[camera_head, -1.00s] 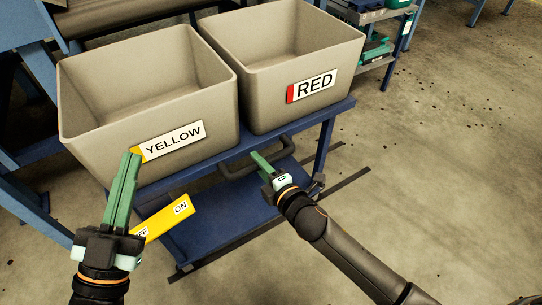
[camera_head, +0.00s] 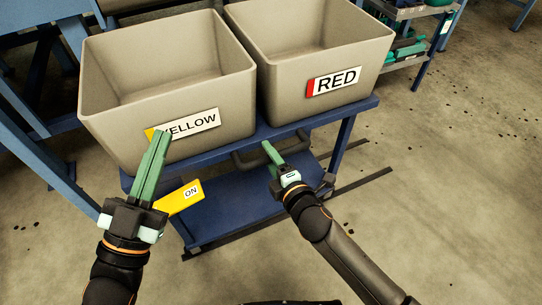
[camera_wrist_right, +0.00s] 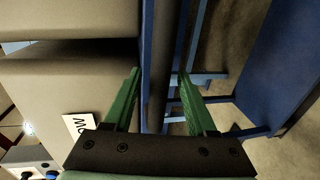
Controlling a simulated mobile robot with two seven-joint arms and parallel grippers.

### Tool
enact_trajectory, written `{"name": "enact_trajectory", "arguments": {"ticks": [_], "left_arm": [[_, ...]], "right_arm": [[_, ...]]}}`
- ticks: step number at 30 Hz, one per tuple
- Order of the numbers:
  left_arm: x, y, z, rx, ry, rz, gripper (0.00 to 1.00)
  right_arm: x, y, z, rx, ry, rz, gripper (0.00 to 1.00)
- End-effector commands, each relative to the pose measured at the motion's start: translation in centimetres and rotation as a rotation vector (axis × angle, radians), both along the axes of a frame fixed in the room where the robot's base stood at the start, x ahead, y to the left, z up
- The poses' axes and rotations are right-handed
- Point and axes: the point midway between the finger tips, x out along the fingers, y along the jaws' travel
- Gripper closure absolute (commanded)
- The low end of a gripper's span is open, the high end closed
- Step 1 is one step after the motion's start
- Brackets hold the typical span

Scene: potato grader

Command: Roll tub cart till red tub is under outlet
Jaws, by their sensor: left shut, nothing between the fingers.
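The red tub (camera_head: 285,85), a grey bin with a RED label, stands on the blue tub cart (camera_head: 235,188). The grey yellow tub (camera_head: 115,140), labelled YELLOW, stands beside it on the left. The cart's dark handle (camera_head: 246,160) runs along its near side. My right gripper (camera_head: 268,149) is at this handle. In the right wrist view its fingers (camera_wrist_right: 159,75) are apart, with the dark handle bar (camera_wrist_right: 160,100) between them; firm contact does not show. My left gripper (camera_head: 159,134) is shut and empty in front of the yellow tub. I cannot make out the outlet.
Blue frame legs (camera_head: 40,150) stand at the left. A shelf (camera_head: 410,45) with green items is at the back right. Dark strips (camera_head: 360,181) lie on the floor; the right floor is open.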

Motion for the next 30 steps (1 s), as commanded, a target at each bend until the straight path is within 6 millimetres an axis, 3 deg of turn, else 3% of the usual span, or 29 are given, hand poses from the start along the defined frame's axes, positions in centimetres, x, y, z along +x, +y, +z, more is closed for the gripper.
{"name": "enact_trajectory", "arguments": {"ticks": [11, 21, 30], "left_arm": [[0.3, 0.1, -0.2, 0.0, 0.025, 0.004, 1.0], [2.3, 0.7, -8.0, 0.0, 0.355, 0.057, 1.0], [2.4, 0.9, -11.9, 0.001, 0.51, 0.076, 1.0]], "right_arm": [[-0.7, -0.4, 0.3, -0.001, -0.001, -0.003, 0.43], [-6.2, -2.4, 1.5, -0.001, 0.003, -0.002, 0.43], [-10.4, -3.9, 2.3, -0.002, 0.001, -0.002, 0.43]]}}
